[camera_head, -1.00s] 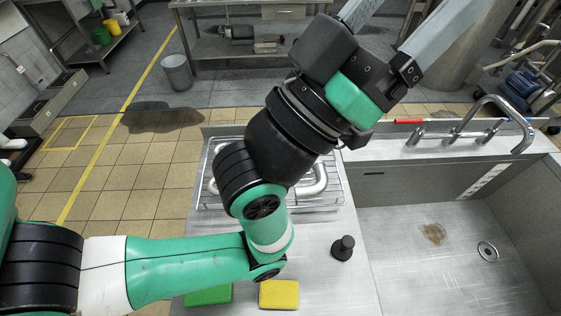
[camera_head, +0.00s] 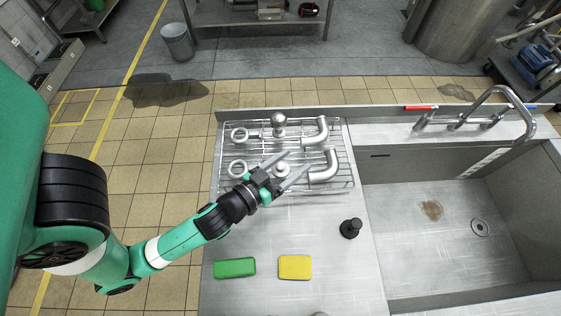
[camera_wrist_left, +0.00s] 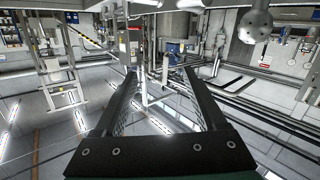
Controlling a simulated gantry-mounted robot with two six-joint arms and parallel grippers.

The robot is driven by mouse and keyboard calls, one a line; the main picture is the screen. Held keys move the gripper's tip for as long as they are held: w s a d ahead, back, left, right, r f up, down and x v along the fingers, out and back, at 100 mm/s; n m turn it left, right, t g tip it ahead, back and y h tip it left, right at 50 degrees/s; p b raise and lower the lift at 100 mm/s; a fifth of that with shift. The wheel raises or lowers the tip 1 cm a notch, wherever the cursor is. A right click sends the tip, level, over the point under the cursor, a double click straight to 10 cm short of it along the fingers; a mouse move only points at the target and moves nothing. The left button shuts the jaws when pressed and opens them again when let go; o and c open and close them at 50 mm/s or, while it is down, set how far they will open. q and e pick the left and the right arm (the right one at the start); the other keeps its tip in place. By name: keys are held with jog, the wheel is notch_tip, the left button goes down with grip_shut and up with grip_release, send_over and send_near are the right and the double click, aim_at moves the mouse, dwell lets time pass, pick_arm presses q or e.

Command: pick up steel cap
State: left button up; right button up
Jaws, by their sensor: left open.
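My left gripper (camera_head: 298,160) is over the wire rack in the head view, its two fingers spread and pointing to the upper right. A small round steel piece (camera_head: 282,171), which looks like the steel cap, shows between the fingers; I cannot tell the height gap between it and them. In the left wrist view the open fingers (camera_wrist_left: 160,72) have nothing between them but the distant room. The cap is not visible there. My right gripper is not in view.
The rack (camera_head: 345,185) also holds two steel rings, bent pipes (camera_head: 322,166) and a ball-headed steel fitting (camera_head: 279,122), close beyond the fingers. A green sponge (camera_head: 235,267), yellow sponge (camera_head: 295,267) and black knobbed piece (camera_head: 351,228) sit on the counter. A sink (camera_head: 405,240) lies right.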

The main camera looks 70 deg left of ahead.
aim_at(279, 166)
pick_arm(q)
jog(key=s+f+g, duration=0.1)
jog(key=s+f, duration=0.1)
jog(key=s, duration=0.1)
jog(key=s+f+g+p, duration=0.1)
jog(key=s+f, duration=0.1)
jog(key=s, duration=0.1)
jog(key=s+f+g+p, duration=0.1)
jog(key=s+f, duration=0.1)
jog(key=s, duration=0.1)
jog(key=shift+s+a+f+g, duration=0.25)
jog(key=shift+a+g, duration=0.05)
jog(key=shift+a, duration=0.05)
jog(key=p+x, duration=0.1)
jog(key=x, duration=0.4)
jog(key=shift+w, duration=0.25)
jog(key=shift+m, duration=0.3)
jog(key=shift+b+x, duration=0.3)
jog(key=shift+x, duration=2.5)
grip_shut()
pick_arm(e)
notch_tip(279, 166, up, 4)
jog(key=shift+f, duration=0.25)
